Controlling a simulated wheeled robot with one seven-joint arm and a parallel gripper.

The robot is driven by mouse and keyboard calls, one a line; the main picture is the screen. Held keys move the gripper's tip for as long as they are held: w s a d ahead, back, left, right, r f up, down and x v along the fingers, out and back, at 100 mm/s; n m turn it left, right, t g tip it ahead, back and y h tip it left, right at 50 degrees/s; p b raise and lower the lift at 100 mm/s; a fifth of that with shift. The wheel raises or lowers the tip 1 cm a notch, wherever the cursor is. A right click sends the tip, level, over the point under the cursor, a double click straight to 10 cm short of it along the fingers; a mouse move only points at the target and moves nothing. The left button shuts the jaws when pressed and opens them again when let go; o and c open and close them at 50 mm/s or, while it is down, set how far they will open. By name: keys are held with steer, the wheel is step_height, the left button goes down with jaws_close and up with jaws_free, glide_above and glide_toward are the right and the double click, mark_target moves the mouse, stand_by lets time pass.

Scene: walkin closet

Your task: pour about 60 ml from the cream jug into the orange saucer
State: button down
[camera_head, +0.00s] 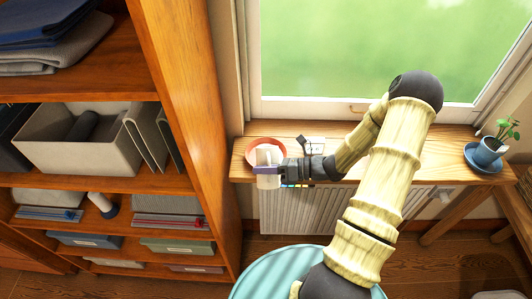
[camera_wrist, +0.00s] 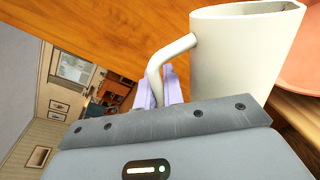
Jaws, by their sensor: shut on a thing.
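The cream jug (camera_head: 268,181) is in my gripper (camera_head: 266,169) at the left end of the wooden window ledge. In the wrist view the jug (camera_wrist: 238,58) stands beyond the purple fingers (camera_wrist: 160,90), which are shut on its handle (camera_wrist: 163,62). The orange saucer (camera_head: 254,144) lies on the ledge just behind the jug, which partly covers it. Its edge also shows at the right of the wrist view (camera_wrist: 303,68). I cannot tell the jug's exact tilt, and I see no liquid stream.
The wooden ledge (camera_head: 400,166) runs under the window. A small dark item and a white card (camera_head: 316,143) lie right of the saucer. A tall wooden shelf unit (camera_head: 178,100) closes off the left.

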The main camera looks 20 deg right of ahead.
mark_target(264, 185)
steer(key=shift+s+a+f+n, duration=0.1)
steer(key=shift+s+n, duration=0.15)
steer(key=shift+n, duration=0.15)
stand_by(1.2)
steer(key=shift+s+f+b, duration=0.1)
steer(key=shift+b, duration=0.3)
steer(key=s+f+n+b, duration=0.1)
steer(key=s+f+n+t+b, duration=0.1)
steer(key=s+n+b, duration=0.1)
steer(key=shift+a, duration=0.35)
steer(key=shift+s+a+f+n+t+y+b, duration=0.2)
steer(key=shift+s+f+n+b, duration=0.4)
steer(key=shift+n+b, duration=0.55)
steer(key=shift+s+a+f+n+t+y+b, duration=0.1)
steer(key=shift+s+f+n+y+b, duration=0.25)
steer(key=shift+f+n+b, duration=0.75)
steer(key=shift+r, duration=0.35)
